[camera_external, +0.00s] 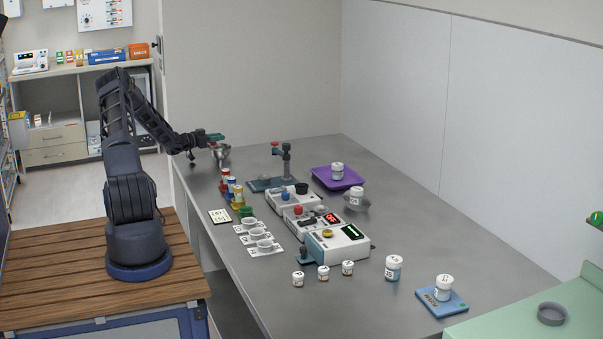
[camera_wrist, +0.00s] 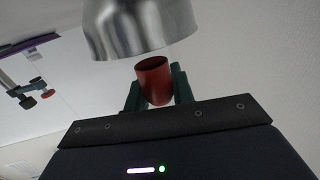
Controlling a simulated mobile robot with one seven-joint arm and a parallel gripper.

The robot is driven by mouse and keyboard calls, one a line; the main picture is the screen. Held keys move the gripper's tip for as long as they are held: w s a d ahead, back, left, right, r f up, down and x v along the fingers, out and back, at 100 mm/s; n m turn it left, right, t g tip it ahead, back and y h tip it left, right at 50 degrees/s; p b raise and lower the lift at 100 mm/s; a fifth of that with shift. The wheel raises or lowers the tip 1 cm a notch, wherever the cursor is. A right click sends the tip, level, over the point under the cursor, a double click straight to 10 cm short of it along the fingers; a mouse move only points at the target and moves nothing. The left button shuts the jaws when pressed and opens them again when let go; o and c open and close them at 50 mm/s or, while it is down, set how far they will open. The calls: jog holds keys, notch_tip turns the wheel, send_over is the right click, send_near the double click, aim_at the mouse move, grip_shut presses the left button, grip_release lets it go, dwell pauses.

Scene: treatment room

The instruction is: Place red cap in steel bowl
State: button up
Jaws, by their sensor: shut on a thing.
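The red cap (camera_wrist: 154,82) is a small hollow cylinder, held between the two dark green fingers of my gripper (camera_wrist: 158,88) in the wrist view. Its open end faces away from the palm. The steel bowl (camera_wrist: 140,27) is shiny and fills the top middle of the wrist view, just beyond the cap. In the external view my gripper (camera_external: 213,138) is above the steel bowl (camera_external: 221,154) at the table's far left corner. The bowl's inside is hidden, and I cannot tell whether the cap is directly over its opening.
Right of the bowl stands a post stand (camera_external: 285,165) with a red knob. A purple tray (camera_external: 322,180) holds a white jar. Coloured bottles (camera_external: 231,190), white cups on cards and several device boxes (camera_external: 338,245) fill the middle of the grey table (camera_external: 400,205).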

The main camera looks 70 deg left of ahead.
jog(key=o, duration=1)
jog(key=shift+s+f, duration=0.1)
jog(key=shift+f, duration=0.35)
jog(key=shift+c, duration=0.2)
jog(key=shift+d+f, duration=0.1)
jog(key=shift+r, duration=0.25)
jog(key=s+d+r, duration=0.1)
jog(key=s+d, duration=0.1)
jog(key=s, duration=0.9)
jog(key=shift+s+r, duration=0.3)
jog(key=shift+r, duration=0.1)
